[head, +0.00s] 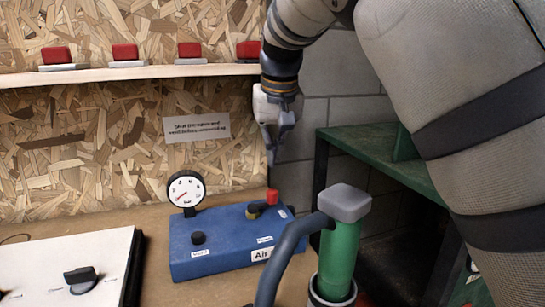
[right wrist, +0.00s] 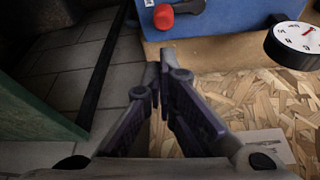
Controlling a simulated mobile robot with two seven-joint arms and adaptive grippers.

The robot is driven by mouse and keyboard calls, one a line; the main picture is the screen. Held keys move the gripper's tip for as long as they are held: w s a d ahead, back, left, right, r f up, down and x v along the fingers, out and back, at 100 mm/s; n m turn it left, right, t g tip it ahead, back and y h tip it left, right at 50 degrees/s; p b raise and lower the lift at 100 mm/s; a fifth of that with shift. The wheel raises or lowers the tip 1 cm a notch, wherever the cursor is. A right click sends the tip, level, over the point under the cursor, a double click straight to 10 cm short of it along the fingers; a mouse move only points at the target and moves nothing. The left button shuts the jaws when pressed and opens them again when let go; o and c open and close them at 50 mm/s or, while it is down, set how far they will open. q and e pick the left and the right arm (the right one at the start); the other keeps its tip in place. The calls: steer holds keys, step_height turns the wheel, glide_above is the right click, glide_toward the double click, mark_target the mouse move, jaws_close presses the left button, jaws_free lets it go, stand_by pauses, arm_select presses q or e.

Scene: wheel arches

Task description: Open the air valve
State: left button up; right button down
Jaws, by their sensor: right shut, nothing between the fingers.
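The air valve has a red-tipped lever (head: 272,197) on a brass-coloured body at the back right of a blue box (head: 215,250) on the bench. The box has a label that seems to read "Air", partly hidden by a grey hose. My right gripper (head: 271,160) hangs above and behind the valve, fingers pointing down, apart from it. In the right wrist view its fingers (right wrist: 154,72) are shut and empty. There the red lever end (right wrist: 163,17) lies just beyond the fingertips on the blue box (right wrist: 235,20). My left gripper is not in view.
A pressure gauge (head: 186,190) and black knob (head: 198,238) are on the box. A green cylinder (head: 339,250) with grey cap and hose stands in front right. A white panel (head: 60,260) with a black switch lies left. A green shelf (head: 365,145) stands right, a chipboard wall behind.

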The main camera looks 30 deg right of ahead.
steer(key=x, duration=0.7)
steer(key=shift+w+f, duration=0.1)
steer(key=shift+f, duration=0.15)
